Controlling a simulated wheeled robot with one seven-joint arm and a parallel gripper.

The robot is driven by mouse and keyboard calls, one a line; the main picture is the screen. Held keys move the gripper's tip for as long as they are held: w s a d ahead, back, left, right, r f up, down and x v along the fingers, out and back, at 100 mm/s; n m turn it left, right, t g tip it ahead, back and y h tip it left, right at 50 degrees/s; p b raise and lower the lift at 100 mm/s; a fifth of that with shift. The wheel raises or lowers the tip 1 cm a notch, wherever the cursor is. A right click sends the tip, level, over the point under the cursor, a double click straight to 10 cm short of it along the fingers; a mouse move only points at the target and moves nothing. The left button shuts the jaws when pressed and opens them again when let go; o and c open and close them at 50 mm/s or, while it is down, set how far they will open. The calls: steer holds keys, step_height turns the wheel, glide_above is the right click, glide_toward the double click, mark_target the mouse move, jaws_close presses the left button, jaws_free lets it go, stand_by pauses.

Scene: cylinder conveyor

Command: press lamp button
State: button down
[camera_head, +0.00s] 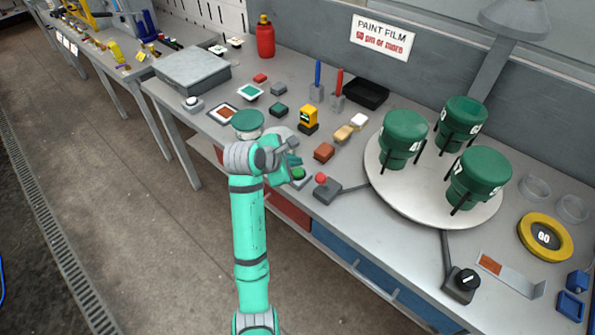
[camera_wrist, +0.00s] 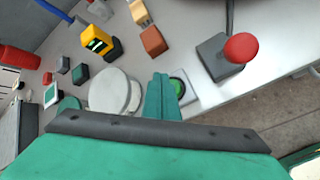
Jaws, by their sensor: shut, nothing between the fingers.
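A green round button (camera_head: 298,173) on a pale base sits near the table's front edge. In the wrist view the green button (camera_wrist: 177,88) shows just beside my fingertips, partly covered by them. My gripper (camera_head: 293,160) is shut and empty, pointing down over the table close to this button. In the wrist view its closed fingers (camera_wrist: 162,92) cover part of the base. I cannot tell whether they touch the button. A red button (camera_head: 321,178) on a dark box stands to the right, and the red button (camera_wrist: 241,48) is clear of my fingers. No label shows which button is the lamp's.
A turntable (camera_head: 379,180) carries green canisters at right. A knob box (camera_head: 463,283) stands at the front right. A brown block (camera_head: 324,152) and a yellow device (camera_head: 309,117) lie behind my gripper. A lamp (camera_head: 515,18) hangs at the upper right.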

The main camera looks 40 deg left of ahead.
mark_target(301, 168)
steer(key=shift+f, duration=0.65)
steer(key=shift+f, duration=0.1)
stand_by(1.6)
steer(key=shift+f, duration=0.3)
steer(key=shift+f, duration=0.45)
stand_by(0.9)
steer(key=shift+r, duration=0.9)
steer(key=shift+r, duration=2.5)
steer(key=shift+a, duration=0.1)
